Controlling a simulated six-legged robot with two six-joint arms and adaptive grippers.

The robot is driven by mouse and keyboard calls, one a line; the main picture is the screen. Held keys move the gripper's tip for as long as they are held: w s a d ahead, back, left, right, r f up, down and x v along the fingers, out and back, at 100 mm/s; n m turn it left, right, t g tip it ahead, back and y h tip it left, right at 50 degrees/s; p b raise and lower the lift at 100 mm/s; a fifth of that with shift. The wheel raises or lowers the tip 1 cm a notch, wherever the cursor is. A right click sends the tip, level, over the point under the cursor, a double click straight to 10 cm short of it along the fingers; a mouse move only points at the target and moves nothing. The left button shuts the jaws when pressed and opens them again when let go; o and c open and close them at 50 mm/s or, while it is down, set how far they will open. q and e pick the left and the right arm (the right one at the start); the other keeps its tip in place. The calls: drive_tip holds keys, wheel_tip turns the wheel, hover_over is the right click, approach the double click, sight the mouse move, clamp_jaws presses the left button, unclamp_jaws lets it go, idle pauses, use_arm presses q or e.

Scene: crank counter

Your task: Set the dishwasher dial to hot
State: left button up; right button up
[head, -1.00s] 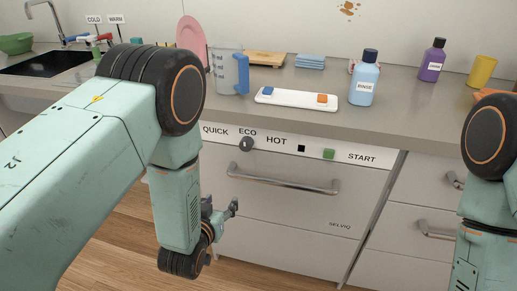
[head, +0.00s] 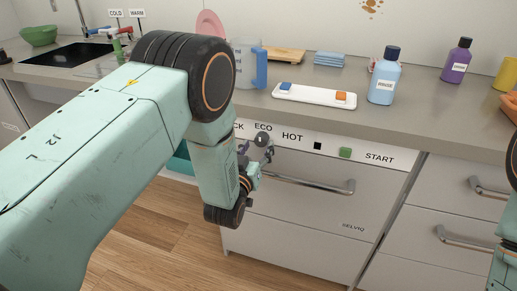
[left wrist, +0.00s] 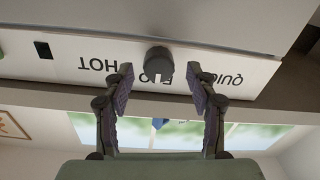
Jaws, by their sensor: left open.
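The dishwasher dial (head: 261,139) is a dark round knob on the white control strip, below the ECO label. In the left wrist view, which is upside down, the dial (left wrist: 158,62) has a white mark pointing toward the partly hidden ECO label. The HOT label (head: 292,136) is just right of the dial in the head view; it also shows in the wrist view (left wrist: 97,65). My left gripper (left wrist: 161,80) is open and empty, its fingers to either side of the dial in the picture, apart from it. In the head view the gripper (head: 257,158) is at the strip.
A black square (head: 318,146) and a green START button (head: 345,153) sit right of HOT. The dishwasher handle (head: 310,186) runs below. On the counter above are a jug (head: 246,62), a white tray (head: 315,95) and a blue rinse bottle (head: 384,76).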

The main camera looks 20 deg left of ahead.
use_arm(q)
drive_tip(key=shift+w+d, duration=0.1)
drive_tip(key=shift+w, duration=0.45)
drive_tip(key=c, duration=1.1)
drive_tip(key=shift+c, duration=0.2)
